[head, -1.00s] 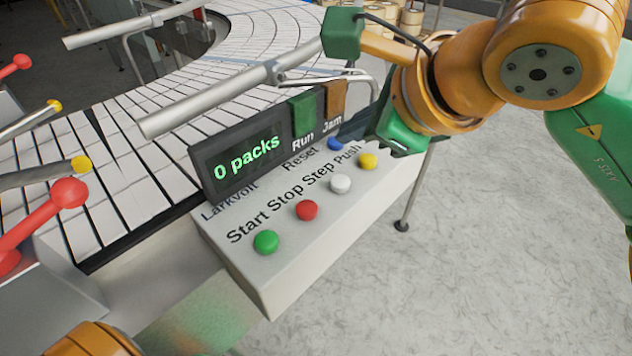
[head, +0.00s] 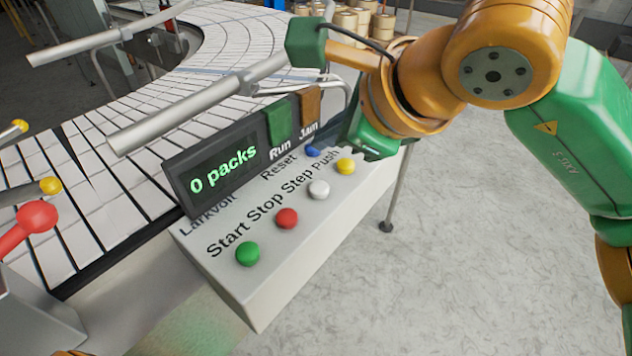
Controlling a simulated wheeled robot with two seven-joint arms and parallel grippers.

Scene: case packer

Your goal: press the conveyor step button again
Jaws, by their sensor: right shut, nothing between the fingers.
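The white step button (head: 318,190) is on the grey control panel (head: 285,270), between the red Stop button (head: 286,218) and the yellow Push button (head: 346,166). The label "Step" is printed behind it. My right gripper (head: 362,142) is at the panel's far right end, behind the yellow button and apart from the white one. It is shut and empty; its fingertips are mostly hidden by its green body. My left gripper is out of view.
A green Start button (head: 248,253) and a blue Reset button (head: 312,151) are on the same panel. The display (head: 222,170) reads "0 packs". A white slatted conveyor (head: 150,115) with a metal guide rail (head: 195,105) runs behind. Floor at the right is clear.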

